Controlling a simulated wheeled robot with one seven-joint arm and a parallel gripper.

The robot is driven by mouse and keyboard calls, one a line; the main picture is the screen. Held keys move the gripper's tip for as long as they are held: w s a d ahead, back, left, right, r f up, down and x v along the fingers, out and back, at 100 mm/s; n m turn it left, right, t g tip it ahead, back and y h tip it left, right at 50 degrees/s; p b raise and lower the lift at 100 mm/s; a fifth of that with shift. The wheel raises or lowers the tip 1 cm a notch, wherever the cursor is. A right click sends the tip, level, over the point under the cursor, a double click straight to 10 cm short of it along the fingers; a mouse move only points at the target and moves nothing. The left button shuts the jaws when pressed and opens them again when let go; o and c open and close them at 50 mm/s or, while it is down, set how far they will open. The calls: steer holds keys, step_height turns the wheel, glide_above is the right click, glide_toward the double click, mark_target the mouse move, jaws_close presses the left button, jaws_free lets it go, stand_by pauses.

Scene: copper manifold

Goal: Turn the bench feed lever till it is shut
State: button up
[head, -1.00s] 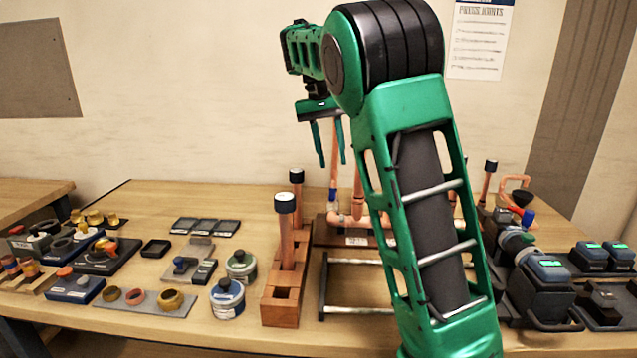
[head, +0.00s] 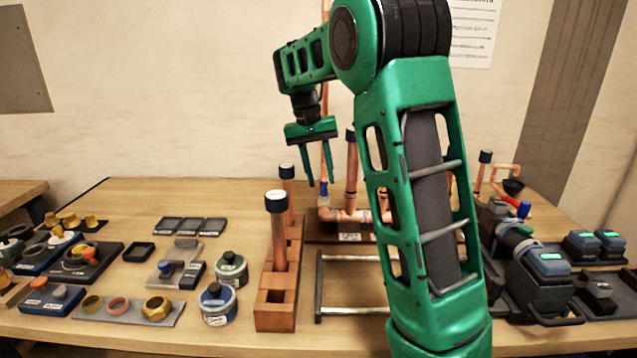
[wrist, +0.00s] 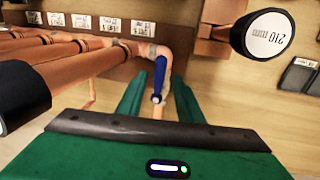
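The bench feed lever looks to be the small blue handle (head: 323,189) on the copper pipework, low behind my fingertips in the head view. In the wrist view the blue lever (wrist: 159,74) runs lengthwise along the copper pipe, in line with the gap between my fingers. My gripper (head: 320,184) points down with its two green fingers apart and nothing between them that I can see held. In the wrist view the gripper (wrist: 157,88) is open, one finger on each side of the lever's line. I cannot tell how far above the lever the fingertips are.
Copper pipes (wrist: 70,72) with dark caps stand close by the lever. A wooden block (head: 276,318) holds upright capped pipes left of my arm. A metal rack (head: 345,311) lies in front. Tins, fittings and trays cover the left; dark press tools (head: 541,285) stand right.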

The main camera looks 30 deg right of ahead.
steer(key=shift+s+d+f, duration=0.1)
steer(key=shift+d+f, duration=0.05)
steer(key=shift+f, duration=0.8)
jaws_close()
steer(key=shift+d, duration=0.15)
